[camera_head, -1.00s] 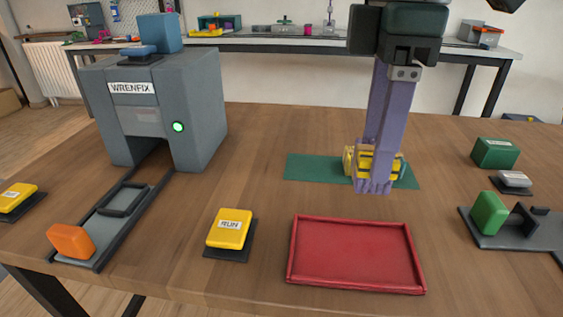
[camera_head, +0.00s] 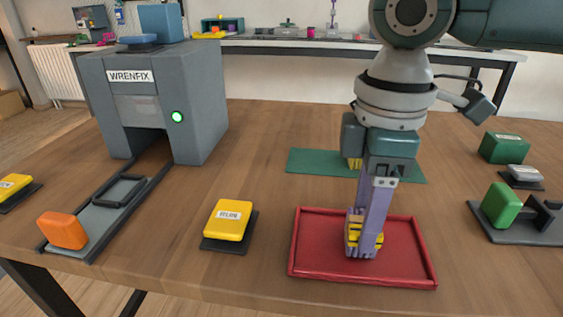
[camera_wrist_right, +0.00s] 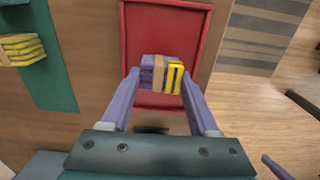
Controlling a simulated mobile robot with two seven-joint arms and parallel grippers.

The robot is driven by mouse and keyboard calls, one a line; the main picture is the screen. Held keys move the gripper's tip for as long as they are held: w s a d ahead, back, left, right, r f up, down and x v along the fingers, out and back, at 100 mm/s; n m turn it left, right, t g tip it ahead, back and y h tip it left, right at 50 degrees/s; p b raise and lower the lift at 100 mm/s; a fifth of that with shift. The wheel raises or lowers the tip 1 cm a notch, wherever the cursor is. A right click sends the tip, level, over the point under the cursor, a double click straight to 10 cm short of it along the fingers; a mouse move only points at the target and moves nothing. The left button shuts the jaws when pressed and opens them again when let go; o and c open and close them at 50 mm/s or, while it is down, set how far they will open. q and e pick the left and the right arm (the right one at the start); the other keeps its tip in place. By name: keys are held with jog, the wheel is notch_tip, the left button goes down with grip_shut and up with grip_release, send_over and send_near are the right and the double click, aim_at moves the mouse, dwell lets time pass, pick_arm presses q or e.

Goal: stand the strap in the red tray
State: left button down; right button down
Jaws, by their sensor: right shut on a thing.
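The strap (camera_head: 352,236) is a small bundle with yellow strands and a tan band. In the right wrist view the strap (camera_wrist_right: 162,73) shows purple, tan and yellow between the fingertips. My right gripper (camera_head: 363,246) is shut on it, with the purple fingers pointing down inside the red tray (camera_head: 320,270). The strap is low over the tray's floor; I cannot tell whether it touches. The tray (camera_wrist_right: 198,15) also shows in the right wrist view. A purple finger, seemingly of my left gripper (camera_wrist_right: 275,168), shows at that view's lower right corner; its jaws are not visible.
Another yellow bundle (camera_wrist_right: 20,48) lies on the green mat (camera_head: 308,162) behind the tray. A yellow button (camera_head: 229,221) stands left of the tray. The grey WRENFIX machine (camera_head: 203,110) is at the left. A green block (camera_head: 501,205) on a dark fixture is at the right.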

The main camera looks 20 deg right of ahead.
jog(key=shift+f, duration=0.1)
jog(key=shift+c, duration=0.7)
grip_release()
notch_tip(320, 180, up, 12)
jog(key=p, duration=0.3)
jog(key=s+a+f+m+t+y, duration=0.1)
jog(key=s+a+f+y, duration=0.1)
jog(key=s+a+f, duration=0.3)
jog(key=s+a+f+m+t+y, duration=0.15)
jog(key=a+f, duration=0.25)
jog(key=a, duration=0.4)
jog(key=s+d+f+m+t+h, duration=0.1)
jog(key=s+d+f+m+h, duration=0.2)
jog(key=s+d+m, duration=0.4)
jog(key=s+d, duration=0.2)
jog(key=d, duration=0.1)
jog(key=shift+s+f, duration=0.25)
jog(key=shift+f, duration=0.05)
